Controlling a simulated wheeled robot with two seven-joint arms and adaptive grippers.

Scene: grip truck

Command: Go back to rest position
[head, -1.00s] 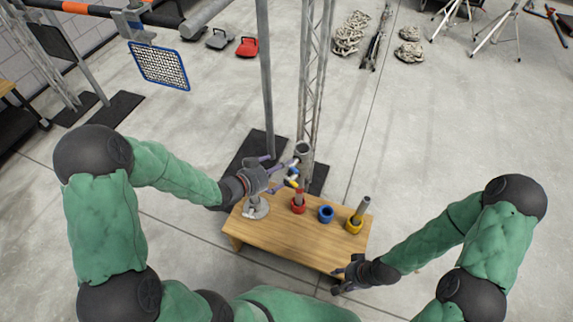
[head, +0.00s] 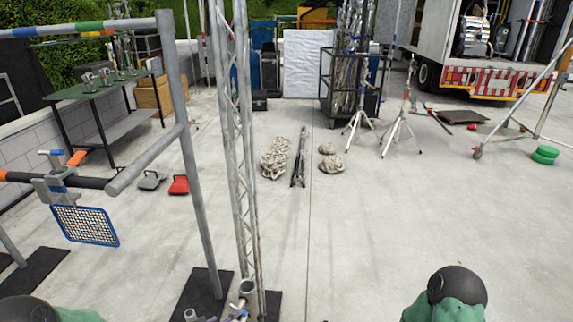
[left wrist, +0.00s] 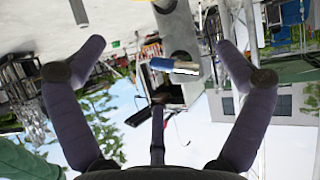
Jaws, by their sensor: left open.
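My left gripper (left wrist: 162,48) is open in the left wrist view, its dark fingers spread to either side. A blue and silver cylindrical piece (left wrist: 175,66) shows between the fingers, with no finger touching it that I can see. In the head view, the upright lattice truss (head: 236,150) stands left of centre, with small grey and blue parts by its foot at the bottom edge, cut off. My right gripper is out of view; only my right elbow shows at the lower right. The wooden table is not in the head view.
A grey pipe frame (head: 180,130) with a blue-rimmed mesh panel (head: 86,225) stands at left. Rope coils (head: 275,160), tripods (head: 398,125) and a truck (head: 480,60) are farther back.

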